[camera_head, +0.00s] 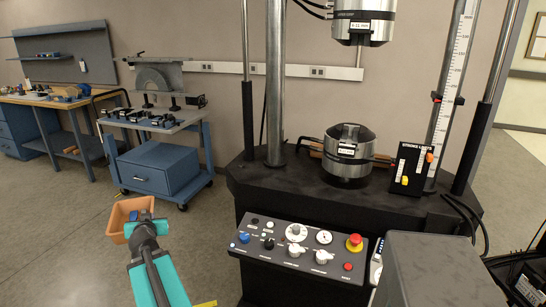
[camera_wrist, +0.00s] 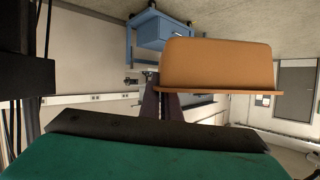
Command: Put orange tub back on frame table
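The orange tub (camera_head: 124,216) is at the lower left in the head view, in front of the blue cart and left of the frame table. My gripper (camera_head: 145,218) is at the tub's near side, its fingers partly hidden by my wrist. In the wrist view, which is upside down, the tub (camera_wrist: 217,65) hangs clear of any surface. The dark fingers of my gripper (camera_wrist: 163,100) meet its rim and look shut on it. The frame table (camera_head: 295,193) is the black top around the test machine, right of the tub.
A silver-black cylinder (camera_head: 348,152) and a black block with orange and yellow knobs (camera_head: 410,168) stand on the frame table. A control panel (camera_head: 300,243) fronts it. Steel columns rise from the top. The front left of the top is bare. A blue cart (camera_head: 165,165) stands behind.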

